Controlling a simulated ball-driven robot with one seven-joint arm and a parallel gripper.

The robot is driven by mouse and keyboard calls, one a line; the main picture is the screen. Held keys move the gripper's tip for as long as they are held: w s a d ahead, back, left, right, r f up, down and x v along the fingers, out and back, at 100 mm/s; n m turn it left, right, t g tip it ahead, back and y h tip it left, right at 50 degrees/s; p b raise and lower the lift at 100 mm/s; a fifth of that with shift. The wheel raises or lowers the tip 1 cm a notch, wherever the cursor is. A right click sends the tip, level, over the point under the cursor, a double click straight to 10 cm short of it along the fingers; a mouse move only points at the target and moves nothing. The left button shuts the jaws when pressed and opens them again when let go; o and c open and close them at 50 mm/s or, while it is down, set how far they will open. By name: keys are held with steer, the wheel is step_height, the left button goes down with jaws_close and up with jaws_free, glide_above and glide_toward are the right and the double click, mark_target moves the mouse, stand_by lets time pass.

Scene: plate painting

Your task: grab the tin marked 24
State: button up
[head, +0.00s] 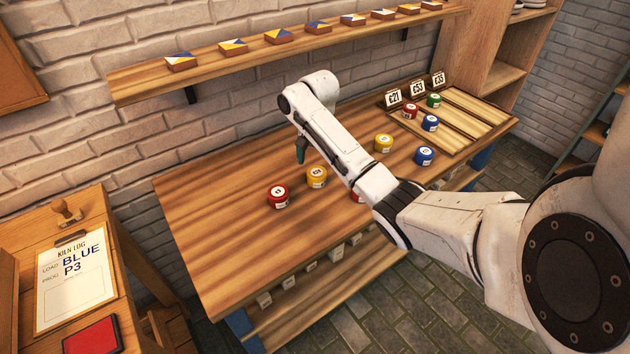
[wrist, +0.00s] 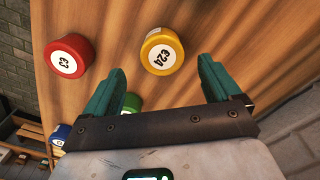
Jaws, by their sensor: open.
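A yellow tin with a white label reading 24 (wrist: 161,50) stands just beyond my open fingertips in the wrist view, roughly centred between them and apart from both. It appears to be the yellow tin (head: 317,177) just below my gripper in the head view. My gripper (wrist: 161,80) is open and empty, with one green finger on each side. In the head view my gripper (head: 301,158) hangs above the table at the end of my bent arm.
A red tin marked 3 (wrist: 69,56) stands left of the yellow one. Another red tin (head: 277,195), a second yellow tin (head: 383,143) and a blue tin (head: 424,155) stand on the wooden table (head: 220,235). A sectioned tray (head: 480,105) is at the right. My arm hides part of the table.

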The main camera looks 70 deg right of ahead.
mark_target(317, 172)
steer(key=shift+w+a+f, duration=0.1)
steer(key=shift+w+f, duration=0.05)
steer(key=shift+f, duration=2.9)
steer(key=c, duration=1.2)
